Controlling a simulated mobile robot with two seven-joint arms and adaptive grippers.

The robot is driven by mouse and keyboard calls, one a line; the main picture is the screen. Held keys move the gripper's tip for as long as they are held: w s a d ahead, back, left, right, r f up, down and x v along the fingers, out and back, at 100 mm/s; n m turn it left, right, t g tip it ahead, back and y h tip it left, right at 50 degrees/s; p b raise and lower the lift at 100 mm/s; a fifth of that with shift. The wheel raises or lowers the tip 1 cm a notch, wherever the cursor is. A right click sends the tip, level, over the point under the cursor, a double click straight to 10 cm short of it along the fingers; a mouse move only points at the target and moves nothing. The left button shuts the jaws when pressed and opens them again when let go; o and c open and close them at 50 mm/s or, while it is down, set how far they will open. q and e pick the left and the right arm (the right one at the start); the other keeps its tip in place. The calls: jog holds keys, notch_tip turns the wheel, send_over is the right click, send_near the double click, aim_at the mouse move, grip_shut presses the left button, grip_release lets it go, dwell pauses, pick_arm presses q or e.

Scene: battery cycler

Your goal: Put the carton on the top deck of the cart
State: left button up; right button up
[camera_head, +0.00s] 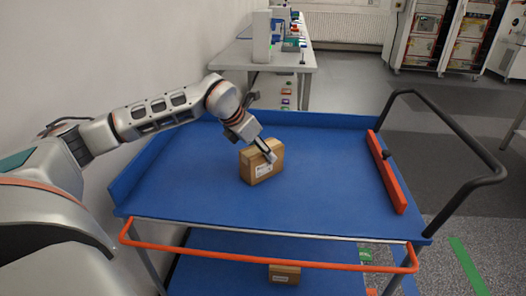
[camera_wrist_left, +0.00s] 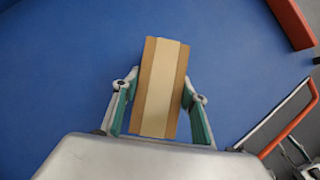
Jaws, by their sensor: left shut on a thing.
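A brown cardboard carton (camera_head: 262,164) with a white label is at the middle of the blue top deck (camera_head: 190,180) of the cart. It looks upright and appears to rest on the deck. My left gripper (camera_head: 268,152) is shut on the carton from above. In the left wrist view the carton (camera_wrist_left: 163,75), with a pale tape strip along its top, sits between the two fingers of my left gripper (camera_wrist_left: 160,115). The deck (camera_wrist_left: 70,70) fills the background there. My right gripper is not in view.
A second carton (camera_head: 284,274) is on the lower deck. A red bar (camera_head: 386,172) lies along the top deck's right side, near the black handle (camera_head: 470,150). An orange rail (camera_head: 270,262) crosses the front. A bench (camera_head: 270,58) with devices stands behind.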

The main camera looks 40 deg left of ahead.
pick_arm(q)
jog(key=o, duration=1.5)
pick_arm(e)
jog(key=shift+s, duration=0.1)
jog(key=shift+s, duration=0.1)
pick_arm(q)
jog(key=shift+r, duration=0.1)
jog(key=shift+s+r, duration=0.15)
jog(key=shift+r, duration=0.1)
jog(key=p+v, duration=0.2)
jog(key=v, duration=0.8)
jog(key=shift+r, duration=0.15)
jog(key=shift+s+a+r, duration=0.1)
jog(key=shift+s+r, duration=0.3)
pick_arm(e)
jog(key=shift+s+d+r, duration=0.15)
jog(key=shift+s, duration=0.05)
